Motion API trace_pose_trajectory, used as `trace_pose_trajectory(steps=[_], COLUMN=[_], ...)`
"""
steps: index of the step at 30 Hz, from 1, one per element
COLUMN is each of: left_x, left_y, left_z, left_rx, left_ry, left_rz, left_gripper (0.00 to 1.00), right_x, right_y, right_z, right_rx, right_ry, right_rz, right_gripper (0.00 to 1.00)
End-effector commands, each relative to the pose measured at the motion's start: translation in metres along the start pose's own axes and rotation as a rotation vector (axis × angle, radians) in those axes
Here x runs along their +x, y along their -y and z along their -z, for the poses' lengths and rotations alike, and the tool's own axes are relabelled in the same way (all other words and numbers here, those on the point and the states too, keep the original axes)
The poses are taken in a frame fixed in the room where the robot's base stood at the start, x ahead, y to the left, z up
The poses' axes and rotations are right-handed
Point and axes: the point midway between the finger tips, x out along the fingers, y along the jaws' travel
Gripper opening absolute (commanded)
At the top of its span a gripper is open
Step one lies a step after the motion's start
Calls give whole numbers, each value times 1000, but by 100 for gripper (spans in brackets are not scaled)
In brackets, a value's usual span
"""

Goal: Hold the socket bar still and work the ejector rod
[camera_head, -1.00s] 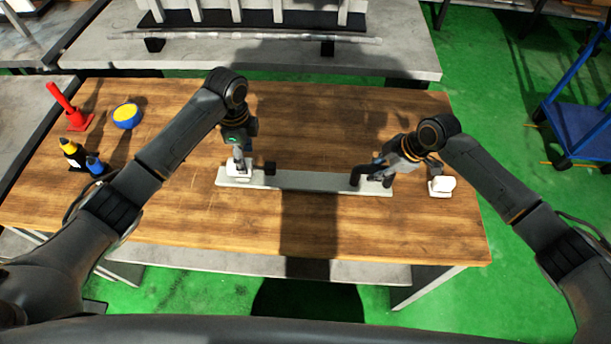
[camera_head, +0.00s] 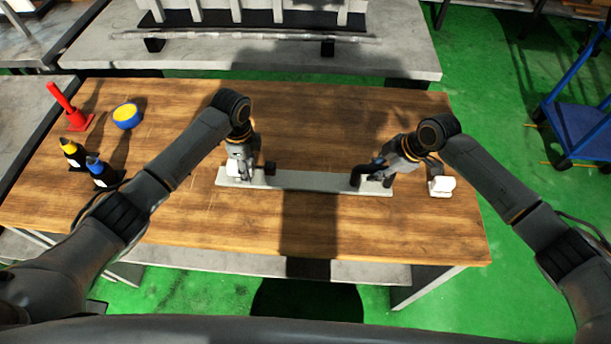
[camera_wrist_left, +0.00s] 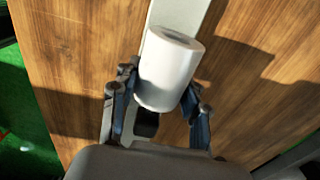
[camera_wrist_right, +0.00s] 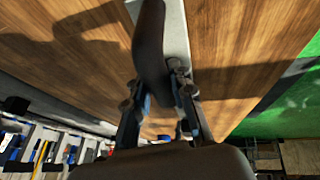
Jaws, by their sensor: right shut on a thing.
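The socket bar (camera_head: 310,181) is a long pale grey bar lying across the wooden table. A white cylinder (camera_wrist_left: 168,68) stands at its left end, probably the ejector rod's part. My left gripper (camera_head: 238,174) is down around this cylinder; in the left wrist view its fingers (camera_wrist_left: 158,122) stand open on both sides. A small black block (camera_head: 270,169) sits on the bar beside it. A dark curved handle (camera_wrist_right: 150,50) rises at the bar's right end. My right gripper (camera_head: 366,178) is shut on the handle; its fingertips (camera_wrist_right: 160,95) partly hide the grip.
A white part (camera_head: 441,186) stands on the table right of the bar. A red part (camera_head: 72,112), a blue and yellow round thing (camera_head: 127,116) and two dark bottles (camera_head: 73,153) stand at the left. The table's middle back is clear.

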Motion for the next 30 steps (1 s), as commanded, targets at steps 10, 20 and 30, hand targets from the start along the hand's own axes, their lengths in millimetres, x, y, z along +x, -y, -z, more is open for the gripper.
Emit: trace_pose_trajectory(steps=[10, 20, 30], left_x=[-1, -2, -3], left_y=[1, 1, 2], left_z=[6, 21, 32], left_rx=[0, 6, 8], left_ry=[-1, -11, -15], left_rz=[2, 5, 9], left_gripper=[7, 7, 6], right_x=[0, 1, 2], right_y=[0, 1, 2], right_z=[-1, 3, 7], right_rx=[-1, -2, -6], right_ry=[2, -5, -13], right_rz=[1, 2, 4], right_gripper=[0, 0, 0])
